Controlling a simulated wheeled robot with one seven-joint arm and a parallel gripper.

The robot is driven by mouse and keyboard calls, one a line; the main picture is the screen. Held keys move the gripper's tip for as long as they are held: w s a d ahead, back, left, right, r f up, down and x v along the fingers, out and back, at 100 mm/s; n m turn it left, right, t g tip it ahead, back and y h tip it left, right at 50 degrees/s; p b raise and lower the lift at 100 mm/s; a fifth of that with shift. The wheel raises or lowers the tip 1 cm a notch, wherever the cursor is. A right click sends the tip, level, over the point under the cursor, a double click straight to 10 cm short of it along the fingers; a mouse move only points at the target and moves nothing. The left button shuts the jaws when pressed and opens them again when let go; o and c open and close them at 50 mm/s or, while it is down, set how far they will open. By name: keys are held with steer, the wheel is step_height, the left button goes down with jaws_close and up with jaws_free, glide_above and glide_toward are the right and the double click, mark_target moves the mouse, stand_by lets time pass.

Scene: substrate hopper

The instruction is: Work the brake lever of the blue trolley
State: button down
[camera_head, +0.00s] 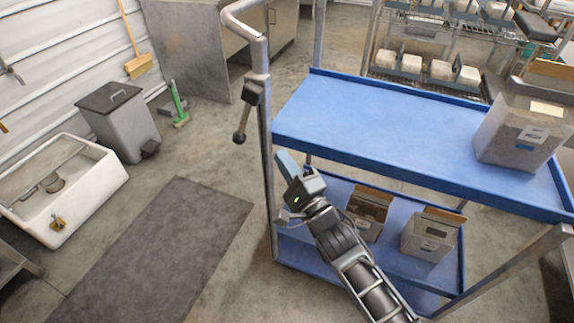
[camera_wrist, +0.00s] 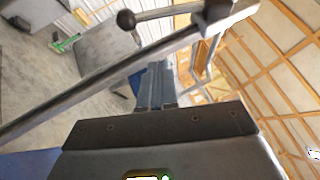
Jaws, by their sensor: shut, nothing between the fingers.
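The blue trolley (camera_head: 400,118) stands at right, with a grey upright and handle (camera_head: 262,150) at its left end. The brake lever (camera_head: 245,118) hangs from a dark bracket on this upright, its round black knob down. In the wrist view the lever (camera_wrist: 165,13) crosses the top, its knob at the left end and its bracket at the right. My gripper (camera_head: 287,164) is shut and empty, right of the upright and lower in the picture than the knob. In the wrist view my fingers (camera_wrist: 157,72) point toward the upright, apart from the lever. Contact with the upright cannot be told.
A cardboard-topped bag (camera_head: 522,130) stands on the trolley's top shelf; two smaller ones (camera_head: 430,235) stand on the lower shelf near my arm. A grey bin (camera_head: 118,122), a white sink (camera_head: 62,195) and a dark mat (camera_head: 155,255) lie left.

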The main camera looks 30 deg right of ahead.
mark_target(244, 119)
steer(key=w+a+r, duration=0.3)
steer(key=w, duration=0.5)
steer(key=shift+p, duration=0.3)
steer(key=shift+f+b, duration=0.15)
steer(key=shift+b, duration=0.35)
